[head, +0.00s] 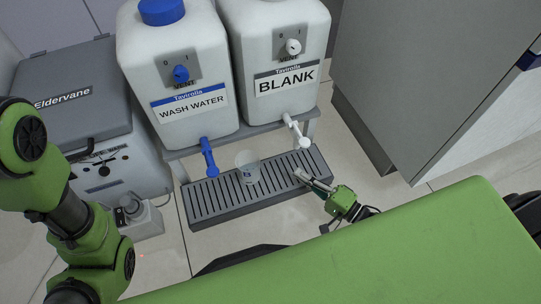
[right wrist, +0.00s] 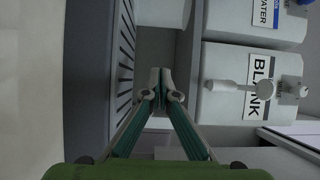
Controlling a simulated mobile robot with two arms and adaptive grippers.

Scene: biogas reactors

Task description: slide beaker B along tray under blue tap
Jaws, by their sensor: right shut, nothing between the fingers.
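Beaker B (head: 247,171), a small clear beaker with a dark mark, stands upright on the slotted grey tray (head: 215,205), to the right of the blue tap (head: 208,157). The blue tap hangs from the WASH WATER container (head: 180,75). My right gripper (head: 301,175) is low over the right end of the tray, right of the beaker and apart from it. In the right wrist view its fingertips (right wrist: 160,76) are together and empty. A pale shape at the top there may be the beaker; I cannot tell. My left arm shows at the left, but its gripper is out of view.
The BLANK container (head: 278,50) with its white tap (head: 296,130) stands to the right on the same grey stand. A grey Eldervane box (head: 75,100) is at the left. A large cabinet (head: 430,80) is at the right. The tray is clear between beaker and gripper.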

